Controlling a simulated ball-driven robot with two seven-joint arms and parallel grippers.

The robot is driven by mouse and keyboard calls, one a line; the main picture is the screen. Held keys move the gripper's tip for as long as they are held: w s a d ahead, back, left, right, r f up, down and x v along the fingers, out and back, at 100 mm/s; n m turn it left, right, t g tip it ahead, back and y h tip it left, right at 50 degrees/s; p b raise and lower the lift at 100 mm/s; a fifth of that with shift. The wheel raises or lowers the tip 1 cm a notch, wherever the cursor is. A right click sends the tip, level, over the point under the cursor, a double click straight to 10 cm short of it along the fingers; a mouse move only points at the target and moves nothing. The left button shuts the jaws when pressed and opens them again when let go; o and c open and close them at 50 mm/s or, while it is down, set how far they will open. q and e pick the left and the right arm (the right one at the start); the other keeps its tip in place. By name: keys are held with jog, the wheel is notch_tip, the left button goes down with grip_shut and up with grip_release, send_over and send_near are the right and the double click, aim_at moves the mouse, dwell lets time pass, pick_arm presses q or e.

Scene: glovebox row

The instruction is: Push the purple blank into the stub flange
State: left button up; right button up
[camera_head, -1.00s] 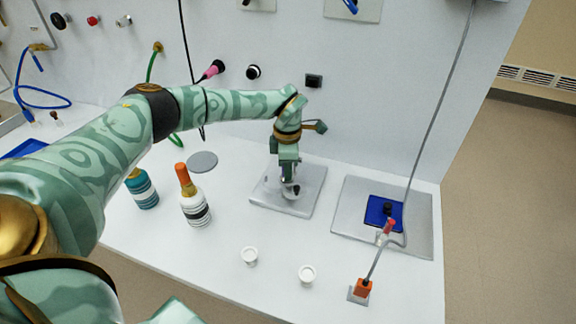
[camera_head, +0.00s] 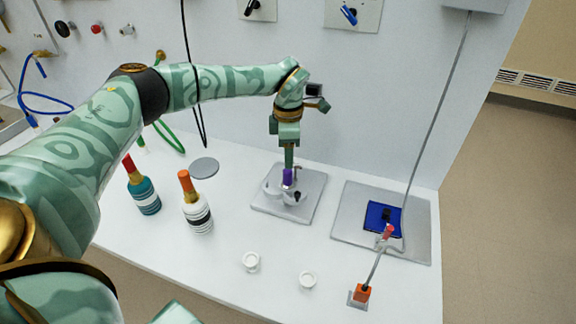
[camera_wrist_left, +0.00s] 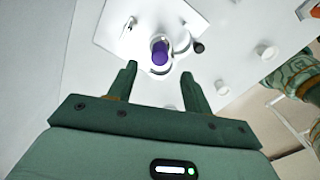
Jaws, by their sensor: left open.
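The purple blank (camera_head: 287,178) stands in or on the white stub flange (camera_head: 273,187) on a grey plate. In the left wrist view the purple blank (camera_wrist_left: 160,54) is seen from above, with the pale ring of the stub flange (camera_wrist_left: 160,39) around its far end. I cannot tell how deep it sits. My left gripper (camera_head: 289,163) is just above the blank in the head view. In the left wrist view its two fingers (camera_wrist_left: 158,72) are apart, with nothing between their tips. My right gripper is in neither view.
A grey base plate (camera_head: 315,186) carries the flange. To its right is a plate with a blue square (camera_head: 374,216) and a cable with an orange end (camera_head: 361,293). Two bottles (camera_head: 198,213) stand left, two white cups (camera_head: 251,262) in front. The wall is close behind.

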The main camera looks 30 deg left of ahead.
aim_at(288, 171)
pick_arm(q)
notch_tip(288, 171, up, 8)
jog(key=shift+f+p, duration=0.2)
jog(key=shift+p, duration=0.25)
jog(key=shift+f, duration=0.1)
